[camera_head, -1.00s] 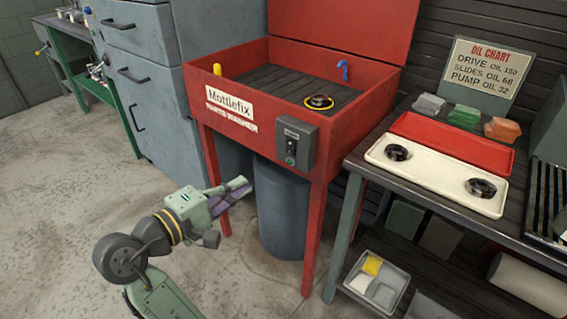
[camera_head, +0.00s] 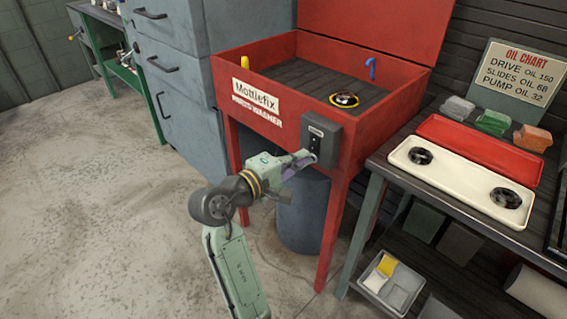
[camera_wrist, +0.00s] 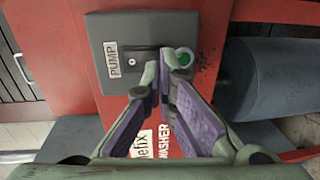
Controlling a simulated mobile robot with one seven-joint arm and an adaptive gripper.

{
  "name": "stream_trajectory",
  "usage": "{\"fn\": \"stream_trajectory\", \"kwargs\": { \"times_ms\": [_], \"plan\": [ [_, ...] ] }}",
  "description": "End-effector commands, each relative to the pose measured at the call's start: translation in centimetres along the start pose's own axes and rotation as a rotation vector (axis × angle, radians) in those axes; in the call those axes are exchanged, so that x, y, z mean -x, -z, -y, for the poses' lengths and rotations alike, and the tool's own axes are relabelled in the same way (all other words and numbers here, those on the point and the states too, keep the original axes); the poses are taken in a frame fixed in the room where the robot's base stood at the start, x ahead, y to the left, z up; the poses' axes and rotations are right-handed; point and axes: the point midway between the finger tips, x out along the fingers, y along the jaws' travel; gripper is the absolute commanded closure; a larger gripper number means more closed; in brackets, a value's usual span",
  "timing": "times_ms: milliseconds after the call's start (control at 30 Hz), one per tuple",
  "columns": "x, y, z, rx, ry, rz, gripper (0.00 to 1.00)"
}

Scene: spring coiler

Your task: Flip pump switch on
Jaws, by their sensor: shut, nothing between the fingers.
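The grey pump switch box (camera_head: 326,132) is fixed to the front right corner of the red parts washer. In the wrist view the box (camera_wrist: 104,38) carries a PUMP label (camera_wrist: 113,60), a dark switch plate (camera_wrist: 144,58) and a green round light or button (camera_wrist: 185,56). My gripper (camera_wrist: 166,64) is shut and empty, its tips in front of the box between plate and green part. They cover part of the plate, so I cannot tell the lever's position or contact. In the head view my gripper (camera_head: 307,158) is at the box's lower front.
The red washer basin (camera_head: 285,100) holds a black and yellow ring part (camera_head: 344,99). A blue-grey drum (camera_head: 304,215) stands under it. A bench with a cream tray (camera_head: 460,185) and a red tray (camera_head: 485,147) is at right. Open floor lies at left.

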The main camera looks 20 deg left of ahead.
Motion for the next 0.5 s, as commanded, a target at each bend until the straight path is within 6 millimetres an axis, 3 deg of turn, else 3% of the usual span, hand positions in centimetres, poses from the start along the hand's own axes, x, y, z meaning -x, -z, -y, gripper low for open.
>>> {"fn": "stream_trajectory", "kwargs": {
  "times_ms": [200, 500],
  "plan": [
    [-1.5, 0.0, 0.0, 0.001, 0.000, 0.000, 1.00],
    [-1.6, 0.0, 0.0, 0.000, 0.000, 0.000, 1.00]
  ]
}}
